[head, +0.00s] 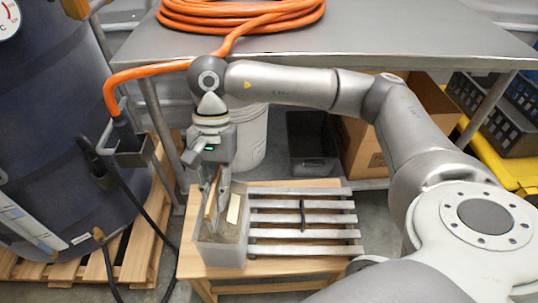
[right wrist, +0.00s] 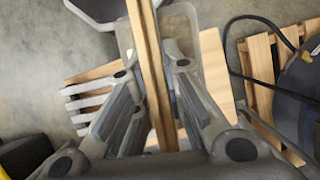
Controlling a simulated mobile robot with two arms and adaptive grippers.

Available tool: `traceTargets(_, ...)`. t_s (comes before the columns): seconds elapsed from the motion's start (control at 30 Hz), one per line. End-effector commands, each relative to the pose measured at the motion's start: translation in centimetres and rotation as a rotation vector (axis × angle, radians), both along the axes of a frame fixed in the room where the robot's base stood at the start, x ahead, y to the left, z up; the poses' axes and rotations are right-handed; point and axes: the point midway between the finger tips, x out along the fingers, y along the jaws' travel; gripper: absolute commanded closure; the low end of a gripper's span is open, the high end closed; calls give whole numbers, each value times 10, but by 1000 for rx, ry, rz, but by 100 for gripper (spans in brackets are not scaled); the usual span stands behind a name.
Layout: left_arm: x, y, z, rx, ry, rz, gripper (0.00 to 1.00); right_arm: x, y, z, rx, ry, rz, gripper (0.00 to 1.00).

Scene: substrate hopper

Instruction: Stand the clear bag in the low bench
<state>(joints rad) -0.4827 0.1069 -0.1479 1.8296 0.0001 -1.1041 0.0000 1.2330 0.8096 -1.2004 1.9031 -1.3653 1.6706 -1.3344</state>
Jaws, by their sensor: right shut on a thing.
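The clear bag (head: 220,254) is a boxy, translucent grey thing at the left end of the low bench (head: 300,266), and it looks upright. I cannot tell whether its bottom rests on the wood or hangs just above it. My right gripper (head: 217,206) points down over it, shut on a pale wooden strip at its top. In the right wrist view the strip (right wrist: 151,60) runs between the two fingers (right wrist: 158,100), with translucent edges of the bag (right wrist: 182,18) on both sides. The fingers hide part of the bag. My left gripper is not in view.
Grey slats (head: 280,234) cover the bench to the right of the bag. A steel table (head: 400,40) with a coiled orange hose (head: 240,15) stands behind. A white bucket (head: 250,135), black bin (head: 310,145) and cardboard box (head: 360,150) sit beneath. A dark drum (head: 60,110) on a pallet stands left.

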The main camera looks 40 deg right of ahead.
Motion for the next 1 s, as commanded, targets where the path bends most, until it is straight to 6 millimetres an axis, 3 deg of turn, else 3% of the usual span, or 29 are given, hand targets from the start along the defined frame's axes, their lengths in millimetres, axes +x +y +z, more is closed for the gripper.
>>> traceTargets(0.5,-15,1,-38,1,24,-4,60,3,47,-13,8,-3,-601,100)
traceTargets(1.0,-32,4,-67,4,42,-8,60,5,85,-11,10,-6,-1115,100)
